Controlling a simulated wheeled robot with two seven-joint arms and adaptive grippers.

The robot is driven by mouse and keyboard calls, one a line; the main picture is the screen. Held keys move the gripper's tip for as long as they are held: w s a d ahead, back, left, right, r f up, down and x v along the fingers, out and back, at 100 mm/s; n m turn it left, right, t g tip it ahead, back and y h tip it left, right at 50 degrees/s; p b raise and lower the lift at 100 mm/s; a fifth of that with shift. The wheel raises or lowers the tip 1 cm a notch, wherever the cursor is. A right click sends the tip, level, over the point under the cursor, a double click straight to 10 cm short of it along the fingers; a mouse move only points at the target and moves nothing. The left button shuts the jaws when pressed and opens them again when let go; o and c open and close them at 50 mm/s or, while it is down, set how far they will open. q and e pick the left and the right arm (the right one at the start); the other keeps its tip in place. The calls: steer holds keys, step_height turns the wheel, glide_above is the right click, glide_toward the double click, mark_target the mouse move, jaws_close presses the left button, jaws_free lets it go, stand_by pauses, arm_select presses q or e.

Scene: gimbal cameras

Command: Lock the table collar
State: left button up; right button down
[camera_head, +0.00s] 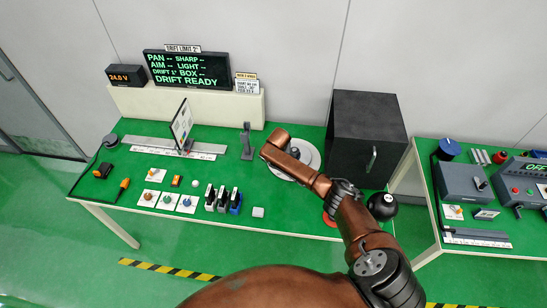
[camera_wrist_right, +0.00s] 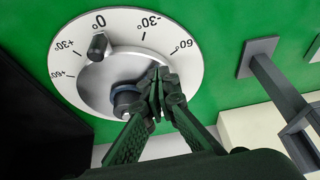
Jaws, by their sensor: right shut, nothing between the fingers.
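A round white dial plate (camera_wrist_right: 60,45) with angle marks fills the left of the right wrist view. It also shows in the head view (camera_head: 312,168), partly behind my arm. A grey inner disc (camera_wrist_right: 95,78) sits on it, with a black pointer block (camera_wrist_right: 97,46) by the 0° mark. A dark knob with a bluish ring (camera_wrist_right: 124,98), perhaps the collar, stands near the disc's centre. My right gripper (camera_wrist_right: 160,85) is shut and empty over the disc, its tips just right of the knob. I cannot tell whether they touch it. My left gripper is out of view.
A large black box (camera_head: 368,135) stands right of the dial. A grey post stand (camera_head: 247,142) is to its left, also seen in the wrist view (camera_wrist_right: 280,85). A display (camera_head: 187,69) reads "DRIFT READY".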

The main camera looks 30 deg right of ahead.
steer(key=shift+s+d+f, duration=0.2)
steer(key=shift+d, duration=0.05)
steer(key=shift+s+d, duration=0.15)
steer(key=shift+d, duration=0.05)
steer(key=shift+s+d+r+p, duration=0.1)
steer(key=shift+s+d+p, duration=0.2)
steer(key=shift+p, duration=0.25)
steer(key=shift+s+d, duration=0.1)
steer(key=shift+d, duration=0.1)
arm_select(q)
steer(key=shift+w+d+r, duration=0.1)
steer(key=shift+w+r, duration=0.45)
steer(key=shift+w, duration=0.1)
